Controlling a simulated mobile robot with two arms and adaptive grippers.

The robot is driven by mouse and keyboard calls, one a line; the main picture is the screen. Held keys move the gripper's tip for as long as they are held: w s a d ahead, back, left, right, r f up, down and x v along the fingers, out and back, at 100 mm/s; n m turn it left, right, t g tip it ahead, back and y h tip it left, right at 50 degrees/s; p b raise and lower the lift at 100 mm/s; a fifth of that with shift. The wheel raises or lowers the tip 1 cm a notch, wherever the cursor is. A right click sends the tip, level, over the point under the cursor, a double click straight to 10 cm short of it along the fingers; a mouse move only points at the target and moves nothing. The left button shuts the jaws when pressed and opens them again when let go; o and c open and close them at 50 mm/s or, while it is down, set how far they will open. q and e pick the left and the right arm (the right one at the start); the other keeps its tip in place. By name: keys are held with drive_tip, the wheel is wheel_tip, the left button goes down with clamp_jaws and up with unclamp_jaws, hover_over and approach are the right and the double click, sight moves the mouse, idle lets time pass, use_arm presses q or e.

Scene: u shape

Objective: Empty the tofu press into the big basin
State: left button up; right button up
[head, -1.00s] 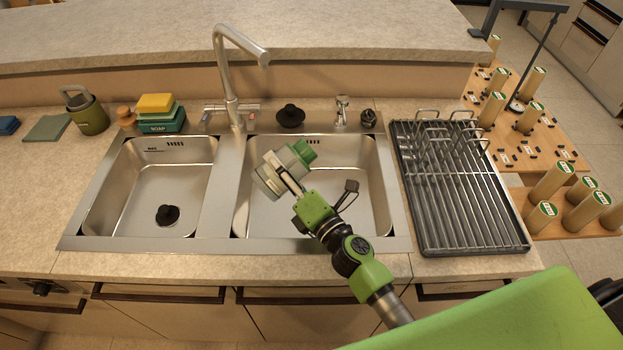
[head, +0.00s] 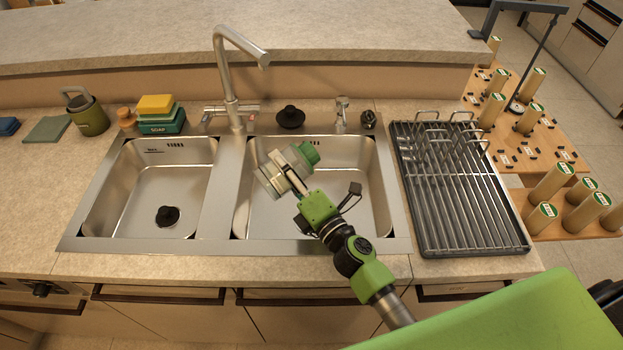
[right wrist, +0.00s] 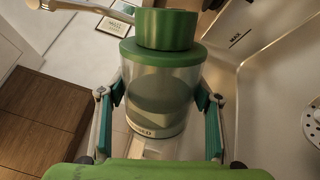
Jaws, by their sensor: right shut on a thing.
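The tofu press (head: 272,180) is a clear cylinder with a green cap. It is tilted above the big basin (head: 345,205), the wider right-hand sink, with its green end toward the upper right. My right gripper (head: 290,176) is shut around its body. In the right wrist view the press (right wrist: 160,95) stands between the two fingers of the gripper (right wrist: 159,128), green end away from the palm. My left gripper is not in view.
The smaller left basin (head: 150,190) holds a dark drain plug (head: 168,215). The tap (head: 235,90) rises behind the divider. A metal dish rack (head: 465,205) stands right of the sink. A soap box (head: 162,123), sponge (head: 155,104) and green jug (head: 88,118) stand behind the left basin.

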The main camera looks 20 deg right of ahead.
sight(303, 160)
drive_tip(key=shift+w+d+r+m+p, duration=0.2)
drive_tip(key=shift+d+r+m+p, duration=0.25)
drive_tip(key=shift+d+m+p, duration=0.15)
drive_tip(key=shift+w+d+f+m, duration=0.15)
drive_tip(key=shift+f+m, duration=0.25)
drive_tip(key=shift+m, duration=0.5)
idle(0.7)
drive_tip(key=shift+d+r+m+p, duration=0.3)
drive_tip(key=shift+d+m+p, duration=0.1)
drive_tip(key=shift+m+p, duration=0.55)
idle(0.4)
drive_tip(key=shift+w+d+f+m+h, duration=0.15)
drive_tip(key=shift+d+f+m+h, duration=0.3)
drive_tip(key=shift+m, duration=0.5)
idle(0.4)
drive_tip(key=shift+w+d+r+m+p, duration=0.2)
drive_tip(key=shift+d+m+p, duration=0.25)
drive_tip(key=shift+m+p, duration=0.5)
drive_tip(key=shift+w+d+r+m+p, duration=0.15)
drive_tip(key=shift+d+m+p, duration=0.25)
drive_tip(key=shift+m+p, duration=0.5)
idle(1.2)
